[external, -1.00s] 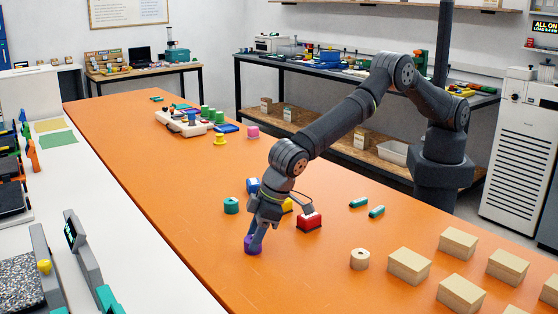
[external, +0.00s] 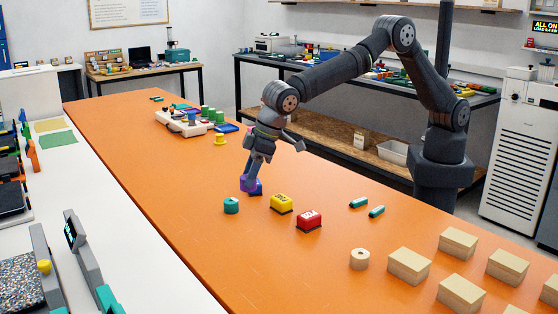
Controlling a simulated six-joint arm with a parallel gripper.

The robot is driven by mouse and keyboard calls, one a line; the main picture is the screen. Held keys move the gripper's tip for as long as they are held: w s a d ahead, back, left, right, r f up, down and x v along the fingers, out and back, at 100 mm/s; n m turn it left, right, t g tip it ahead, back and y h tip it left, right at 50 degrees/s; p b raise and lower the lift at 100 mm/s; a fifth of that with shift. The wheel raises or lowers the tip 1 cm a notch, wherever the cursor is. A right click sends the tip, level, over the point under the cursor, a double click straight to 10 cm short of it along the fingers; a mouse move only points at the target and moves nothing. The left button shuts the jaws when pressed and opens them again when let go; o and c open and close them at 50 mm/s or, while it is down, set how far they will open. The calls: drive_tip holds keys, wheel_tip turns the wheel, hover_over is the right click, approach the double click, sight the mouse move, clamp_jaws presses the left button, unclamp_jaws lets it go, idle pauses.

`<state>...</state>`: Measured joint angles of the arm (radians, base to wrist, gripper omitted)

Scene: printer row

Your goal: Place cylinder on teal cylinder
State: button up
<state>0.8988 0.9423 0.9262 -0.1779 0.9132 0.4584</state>
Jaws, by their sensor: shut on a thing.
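My gripper (external: 250,176) is shut on a purple cylinder (external: 245,184) and holds it raised above the orange table, fingers pointing down. The teal cylinder (external: 231,205) stands upright on the table, just left of and nearer than the held cylinder in the picture. The two look apart. The purple cylinder partly hides a blue block (external: 257,188); I cannot tell its exact height above that block.
A yellow block (external: 281,203) and a red block (external: 309,220) stand to the right. A beige cylinder (external: 359,259) and several cardboard boxes (external: 409,265) are at the front right. Two small teal pieces (external: 376,211) lie right of centre. The orange table's (external: 190,230) front left is clear.

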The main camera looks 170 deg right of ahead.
drive_tip(key=s+d+r+m, duration=0.1)
drive_tip(key=s+d+r, duration=0.15)
drive_tip(key=s, duration=0.65)
drive_tip(key=s+d+r, duration=0.1)
drive_tip(key=s+d, duration=0.3)
drive_tip(key=s, duration=0.5)
hover_over(227, 201)
drive_tip(key=a, duration=0.2)
drive_tip(key=f, duration=0.6)
drive_tip(key=shift+s+d+f, duration=0.2)
drive_tip(key=shift+s+f, duration=0.15)
drive_tip(key=shift+f, duration=2.05)
drive_tip(key=shift+f, duration=0.15)
drive_tip(key=o, duration=1)
drive_tip(key=shift+c, duration=0.2)
drive_tip(key=w+v, duration=0.1)
drive_tip(key=v, duration=1.1)
drive_tip(key=shift+s+a, duration=0.15)
drive_tip(key=shift+s, duration=0.15)
